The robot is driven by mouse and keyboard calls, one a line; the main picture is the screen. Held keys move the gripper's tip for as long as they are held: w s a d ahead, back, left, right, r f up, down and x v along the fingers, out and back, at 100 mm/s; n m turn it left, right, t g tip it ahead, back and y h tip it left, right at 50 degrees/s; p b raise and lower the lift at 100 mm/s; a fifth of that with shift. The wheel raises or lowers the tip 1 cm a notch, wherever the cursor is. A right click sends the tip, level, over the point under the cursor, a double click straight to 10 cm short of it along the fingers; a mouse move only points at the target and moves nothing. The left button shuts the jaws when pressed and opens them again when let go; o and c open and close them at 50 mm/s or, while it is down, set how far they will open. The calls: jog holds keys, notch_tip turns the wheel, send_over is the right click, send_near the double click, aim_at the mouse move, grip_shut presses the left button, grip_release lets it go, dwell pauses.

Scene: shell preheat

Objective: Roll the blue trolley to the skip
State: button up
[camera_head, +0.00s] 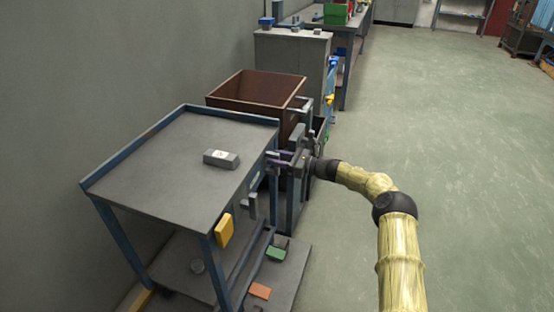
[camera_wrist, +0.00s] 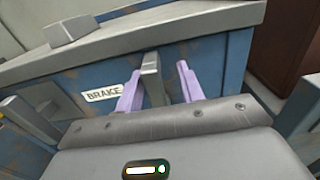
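The blue trolley (camera_head: 130,247) has a blue frame and a grey top with a raised blue edge. It stands along the wall at the left. The rust-brown, open skip (camera_head: 258,90) is just beyond the trolley's far end. My gripper (camera_head: 279,159) is at the trolley's right side, near the top edge. In the wrist view, its two lilac fingers (camera_wrist: 157,80) stand apart with an upright grey lever (camera_wrist: 152,75) between them. A gap shows between the lever and the right finger. The lever is beside a BRAKE label (camera_wrist: 103,94) on the blue side panel.
A grey block (camera_head: 221,159) lies on the trolley's top. A yellow box (camera_head: 225,230) is at its right side; a green block (camera_head: 276,254) and an orange piece (camera_head: 260,290) lie low down. A grey cabinet (camera_head: 285,60) stands beyond the skip. The floor at right is clear.

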jog(key=shift+d, duration=0.15)
jog(key=p+v, duration=0.3)
jog(key=v, duration=1.4)
jog(key=shift+d, duration=0.1)
dwell(0.4)
